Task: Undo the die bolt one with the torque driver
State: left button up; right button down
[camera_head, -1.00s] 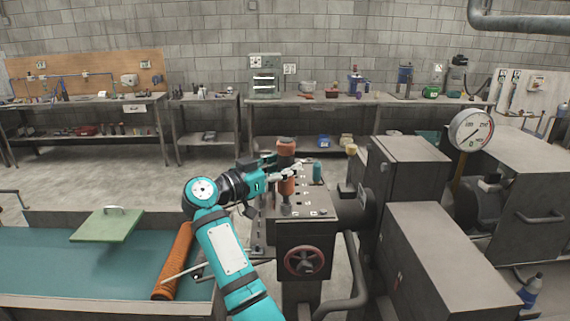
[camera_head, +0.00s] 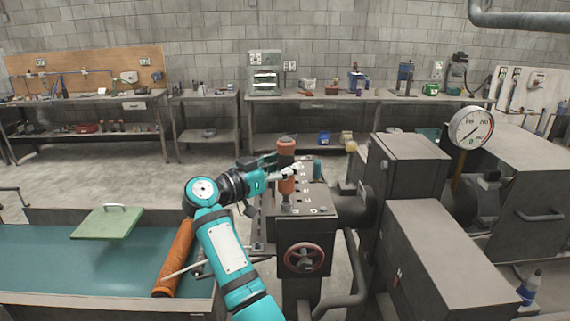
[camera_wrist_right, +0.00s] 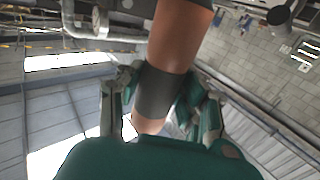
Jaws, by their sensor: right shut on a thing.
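The torque driver (camera_head: 287,187) is orange with a dark band and stands upright over the machine's top plate (camera_head: 318,200). Its lower tip meets the plate near the front left. My right gripper (camera_head: 284,173) is shut on the driver around its middle. In the right wrist view the driver (camera_wrist_right: 180,40) runs between both fingers, and its grey band lies at the grip. Die bolt one cannot be made out; the driver's tip covers that spot. My left gripper is not in view.
A teal cylinder (camera_head: 317,168) stands on the plate's far right. A red handwheel (camera_head: 304,258) is on the machine's front. A round gauge (camera_head: 471,127) and large grey housings stand to the right.

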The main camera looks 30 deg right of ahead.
aim_at(279, 145)
jog(key=shift+s+f, duration=0.1)
jog(key=shift+f, duration=0.25)
dwell(0.5)
jog(key=shift+s+a+f+p, duration=0.1)
jog(key=shift+f+p, duration=0.1)
jog(key=shift+p, duration=0.4)
dwell(0.4)
jog(key=shift+r+p, duration=0.6)
jog(key=shift+p, duration=0.2)
jog(key=shift+w+r+p, duration=0.2)
jog(key=shift+r+p, duration=0.45)
jog(key=shift+p, duration=0.05)
jog(key=shift+r+p, duration=1.2)
jog(key=shift+r, duration=0.85)
